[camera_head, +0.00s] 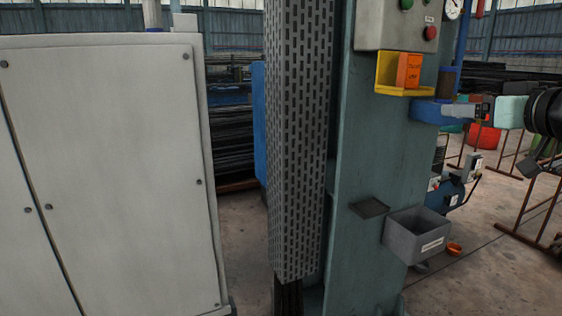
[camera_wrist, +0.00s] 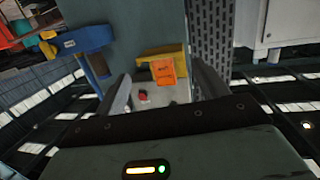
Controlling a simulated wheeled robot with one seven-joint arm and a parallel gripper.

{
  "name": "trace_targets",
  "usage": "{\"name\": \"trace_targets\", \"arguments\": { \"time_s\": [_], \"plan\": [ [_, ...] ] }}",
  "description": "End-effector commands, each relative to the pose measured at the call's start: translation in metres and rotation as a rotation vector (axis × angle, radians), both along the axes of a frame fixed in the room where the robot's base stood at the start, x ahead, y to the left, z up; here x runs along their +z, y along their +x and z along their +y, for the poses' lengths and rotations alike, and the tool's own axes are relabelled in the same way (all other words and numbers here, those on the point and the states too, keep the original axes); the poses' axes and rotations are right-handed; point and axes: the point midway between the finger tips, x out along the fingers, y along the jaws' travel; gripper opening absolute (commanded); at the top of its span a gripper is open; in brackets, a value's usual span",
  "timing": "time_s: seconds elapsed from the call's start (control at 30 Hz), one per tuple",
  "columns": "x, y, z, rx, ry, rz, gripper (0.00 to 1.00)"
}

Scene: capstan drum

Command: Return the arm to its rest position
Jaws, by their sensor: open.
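My gripper (camera_head: 460,111) is at the right of the head view, in front of the green column (camera_head: 362,160), its fingers pointing left. In the wrist view my gripper (camera_wrist: 165,87) has its fingers spread wide with nothing held between them. An orange box (camera_head: 409,70) stands in a yellow tray (camera_head: 388,74) on the column. In the wrist view the orange box (camera_wrist: 163,72) and the yellow tray (camera_wrist: 148,55) show beyond the fingers, apart from them. My arm comes in from the right edge of the head view; most of it is outside the picture.
A blue bracket (camera_head: 424,112) juts from the column behind my fingertips. Above is a control box (camera_head: 385,25) with buttons. Below is a grey bin (camera_head: 416,238). A perforated guard (camera_head: 298,140) and a pale cabinet (camera_head: 115,170) stand left. Rusty railings (camera_head: 530,215) stand at right.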

Motion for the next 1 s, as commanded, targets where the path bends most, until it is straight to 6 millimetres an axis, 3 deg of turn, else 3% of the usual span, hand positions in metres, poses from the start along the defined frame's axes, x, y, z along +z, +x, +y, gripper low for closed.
{"name": "trace_targets", "arguments": {
  "time_s": [0.13, 0.27, 0.37, 0.47, 0.6, 0.7, 0.8, 0.9, 1.0],
  "plan": [
    [-0.062, 0.009, 0.05, -0.02, -0.04, 0.156, 0.72],
    [-0.133, -0.008, 0.107, -0.005, -0.115, 0.379, 0.72],
    [-0.184, -0.04, 0.147, 0.037, -0.186, 0.564, 0.72],
    [-0.23, -0.084, 0.182, 0.104, -0.269, 0.751, 0.72],
    [-0.278, -0.158, 0.219, 0.226, -0.393, 0.995, 0.72],
    [-0.298, -0.205, 0.233, 0.309, -0.467, 1.133, 0.72],
    [-0.309, -0.239, 0.24, 0.371, -0.52, 1.228, 0.72],
    [-0.313, -0.259, 0.243, 0.407, -0.548, 1.281, 0.72],
    [-0.313, -0.263, 0.243, 0.416, -0.555, 1.293, 0.72]
  ]
}}
